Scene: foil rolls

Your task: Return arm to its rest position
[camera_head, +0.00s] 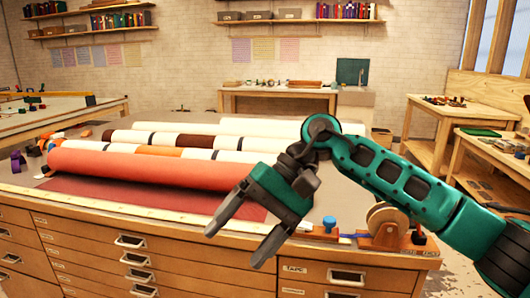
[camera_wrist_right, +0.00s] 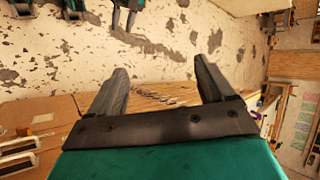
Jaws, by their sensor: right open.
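My right arm (camera_head: 385,175) reaches in from the right in the head view. Its right gripper (camera_head: 232,240) is open and empty, pointing down and left over the front edge of the drawer cabinet. In the right wrist view the two fingers of the right gripper (camera_wrist_right: 160,85) stand apart with nothing between them. A stained, worn floor (camera_wrist_right: 160,45) shows beyond the fingertips. My left gripper is not in the head view.
A red-orange roll (camera_head: 140,178) lies on the cabinet top, with several white and banded rolls behind it. A tape dispenser (camera_head: 388,225) and a blue-capped item (camera_head: 330,223) sit at the front right edge. Cabinet drawers (camera_head: 130,262) face the front. Side tables stand left and right.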

